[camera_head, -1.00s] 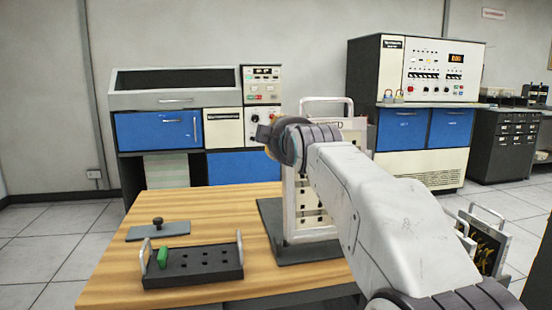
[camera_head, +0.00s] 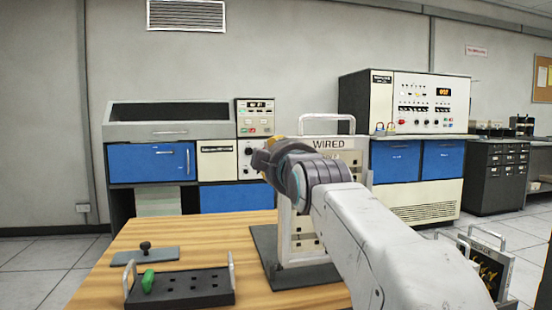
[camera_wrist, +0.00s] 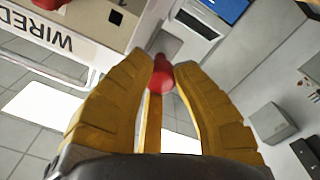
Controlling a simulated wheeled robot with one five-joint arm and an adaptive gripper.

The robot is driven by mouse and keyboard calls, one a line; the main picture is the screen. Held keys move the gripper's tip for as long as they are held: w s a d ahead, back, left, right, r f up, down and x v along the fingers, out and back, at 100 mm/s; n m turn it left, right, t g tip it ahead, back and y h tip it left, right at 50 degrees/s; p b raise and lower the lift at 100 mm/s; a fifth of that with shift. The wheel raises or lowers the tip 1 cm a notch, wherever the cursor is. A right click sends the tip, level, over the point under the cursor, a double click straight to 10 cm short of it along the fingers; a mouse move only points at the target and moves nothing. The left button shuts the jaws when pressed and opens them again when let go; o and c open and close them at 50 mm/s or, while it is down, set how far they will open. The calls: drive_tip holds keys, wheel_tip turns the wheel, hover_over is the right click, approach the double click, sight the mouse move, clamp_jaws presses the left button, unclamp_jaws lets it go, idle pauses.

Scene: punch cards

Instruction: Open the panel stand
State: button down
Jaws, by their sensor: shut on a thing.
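The panel stand (camera_head: 286,210) is an upright white frame with a looped top handle on a dark base plate (camera_head: 262,240), standing on the wooden table. It holds a pale panel marked WIRED (camera_head: 328,143). In the wrist view the WIRED panel (camera_wrist: 50,40) shows upside down at upper left. My gripper (camera_wrist: 165,72) has its yellow fingers shut on a small red knob (camera_wrist: 162,76). In the head view my gripper (camera_head: 264,150) is in front of the stand's upper part, largely hidden by my wrist. My arm covers the stand's right side. How the knob joins the stand is unclear.
A black tray (camera_head: 200,288) with holes and a green piece (camera_head: 148,280) lies at the table's front left. A grey plate with a black knob (camera_head: 146,252) lies behind it. More framed panels (camera_head: 488,265) stand at right. Machines line the wall.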

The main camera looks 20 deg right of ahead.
drive_tip(key=shift+f, duration=0.15)
drive_tip(key=c, duration=0.9)
unclamp_jaws()
drive_tip(key=shift+c, duration=0.2)
drive_tip(key=shift+s, duration=0.15)
drive_tip(key=s+a, duration=0.2)
drive_tip(key=s, duration=0.9)
drive_tip(key=shift+s+a, duration=0.2)
drive_tip(key=shift+s, duration=0.1)
